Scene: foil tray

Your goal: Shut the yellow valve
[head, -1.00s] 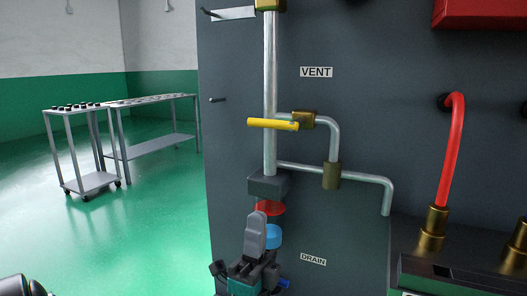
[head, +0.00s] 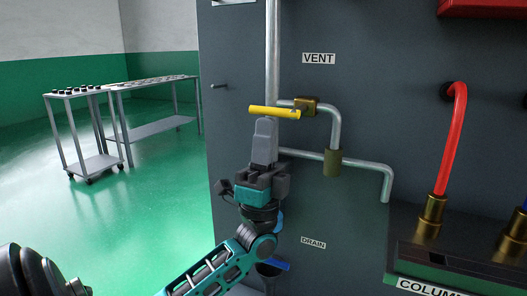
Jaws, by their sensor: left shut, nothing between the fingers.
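The yellow valve handle (head: 274,112) is a short bar on the brass valve body (head: 306,107) beside the vertical silver pipe, below the VENT label (head: 319,58). The bar lies nearly level, across the front of the pipe. My left gripper (head: 265,122) points up with its fingers shut and empty. Its tips are just below the handle's middle in the picture; I cannot tell whether they touch it. It hides the lower part of the pipe. My right gripper is not in view.
A lower side pipe with a brass fitting (head: 333,163) runs to the right. A red hose (head: 452,140) stands further right. A blue handle (head: 275,264) shows near the DRAIN label (head: 313,242). Wheeled carts (head: 96,166) stand left on open green floor.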

